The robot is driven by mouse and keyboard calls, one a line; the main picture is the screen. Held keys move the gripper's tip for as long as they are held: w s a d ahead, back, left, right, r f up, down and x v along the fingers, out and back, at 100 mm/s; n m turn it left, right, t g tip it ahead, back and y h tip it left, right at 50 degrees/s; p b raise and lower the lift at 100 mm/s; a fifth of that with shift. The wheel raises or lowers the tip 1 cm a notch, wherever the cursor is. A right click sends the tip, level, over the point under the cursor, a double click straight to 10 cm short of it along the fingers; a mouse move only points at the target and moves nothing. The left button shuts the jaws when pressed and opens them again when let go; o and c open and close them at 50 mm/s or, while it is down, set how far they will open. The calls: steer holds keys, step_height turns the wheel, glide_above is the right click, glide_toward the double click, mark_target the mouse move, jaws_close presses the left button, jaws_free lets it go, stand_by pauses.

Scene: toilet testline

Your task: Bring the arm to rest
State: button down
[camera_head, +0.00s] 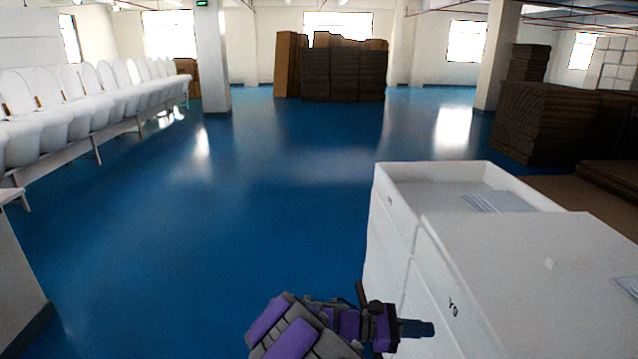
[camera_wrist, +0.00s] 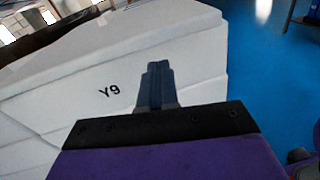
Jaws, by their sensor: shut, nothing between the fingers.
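My gripper (camera_head: 428,328) is at the bottom of the head view, at the end of my purple and black arm. In the wrist view its dark fingers (camera_wrist: 158,70) are together, with nothing between them. It is close beside the white cabinet (camera_head: 470,250), in front of its side face. I cannot tell whether the fingers touch the cabinet. In the wrist view the white surface (camera_wrist: 60,100) behind the fingers carries a black "Y9" mark.
An open tray-like top (camera_head: 400,172) with papers (camera_head: 500,201) is at the cabinet's far end. A long row of white toilets (camera_head: 90,105) stands at left. Brown stacks (camera_head: 345,75) stand at the back and right, near pillars (camera_head: 213,60). The blue floor (camera_head: 220,220) is clear in the middle.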

steer(key=s+d+r+m+g+y, duration=0.2)
steer(key=s+d+r+m+y, duration=0.15)
steer(key=s, duration=0.45)
steer(key=s+d+r+m+g+y, duration=0.2)
steer(key=s+d+r+m+y, duration=0.1)
steer(key=s+m, duration=0.3)
steer(key=s+a+f+m+t+y, duration=0.1)
steer(key=s+a+m+t+y, duration=0.1)
steer(key=s+a+y, duration=0.3)
steer(key=s+a+f+m+t+y, duration=0.1)
steer(key=s+a+m+y, duration=0.3)
steer(key=s+a, duration=0.7)
steer(key=s+t+y, duration=0.1)
steer(key=s, duration=0.3)
steer(key=shift+a+f+y, duration=0.25)
steer(key=shift+a+y, duration=0.1)
steer(key=shift+d, duration=0.15)
